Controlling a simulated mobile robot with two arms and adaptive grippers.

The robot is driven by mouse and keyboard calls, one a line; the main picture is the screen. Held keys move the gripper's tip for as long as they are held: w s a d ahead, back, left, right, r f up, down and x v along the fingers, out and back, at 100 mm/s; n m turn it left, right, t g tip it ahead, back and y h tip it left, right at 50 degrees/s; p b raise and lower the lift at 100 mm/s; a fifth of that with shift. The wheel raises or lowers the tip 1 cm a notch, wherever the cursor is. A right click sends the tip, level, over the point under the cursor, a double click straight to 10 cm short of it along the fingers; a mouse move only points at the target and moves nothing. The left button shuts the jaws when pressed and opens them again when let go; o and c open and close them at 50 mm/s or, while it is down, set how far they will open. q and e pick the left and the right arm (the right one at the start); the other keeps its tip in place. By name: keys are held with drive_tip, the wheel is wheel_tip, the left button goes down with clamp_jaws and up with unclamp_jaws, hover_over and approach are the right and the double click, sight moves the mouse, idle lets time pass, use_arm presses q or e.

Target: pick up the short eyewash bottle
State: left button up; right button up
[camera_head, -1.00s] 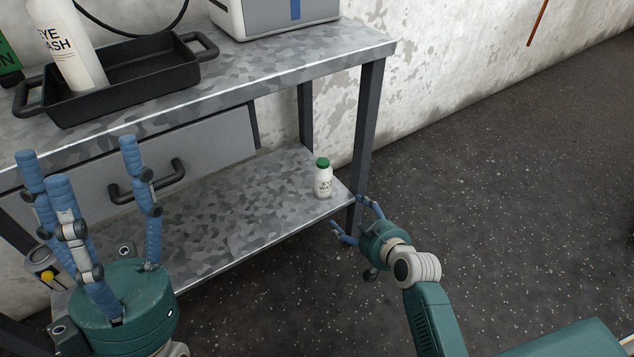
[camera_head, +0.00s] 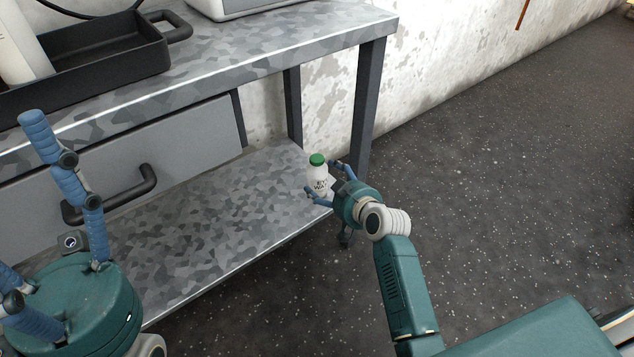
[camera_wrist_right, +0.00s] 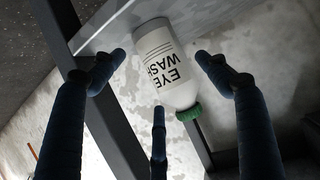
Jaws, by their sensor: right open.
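The short eyewash bottle (camera_head: 318,176) is white with a green cap and stands upright on the lower shelf (camera_head: 215,215), near its right end. My right gripper (camera_head: 325,182) is open, with its blue fingers around the bottle's near and right sides. In the right wrist view the bottle (camera_wrist_right: 167,66) shows upside down between the spread fingers of the right gripper (camera_wrist_right: 160,90); I cannot tell whether any finger touches it. My left gripper (camera_head: 60,190) is at the left, partly cut off by the frame, with fingers spread and nothing seen between them.
A black tray (camera_head: 120,58) with a tall white bottle (camera_head: 18,45) stands on the upper tabletop. A dark table leg (camera_head: 367,100) rises just behind my right gripper. A drawer with a handle (camera_head: 130,190) is above the shelf. The floor to the right is clear.

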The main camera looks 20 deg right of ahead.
sight(326, 181)
drive_tip(key=b+x, duration=0.1)
drive_tip(key=x, duration=0.2)
drive_tip(key=shift+w+f+b, duration=0.2)
drive_tip(key=shift+w+b, duration=0.05)
drive_tip(key=shift+b, duration=0.05)
drive_tip(key=shift+r, duration=0.1)
drive_tip(key=c, duration=1.1)
drive_tip(key=shift+r, duration=0.1)
drive_tip(key=shift+c, duration=0.8)
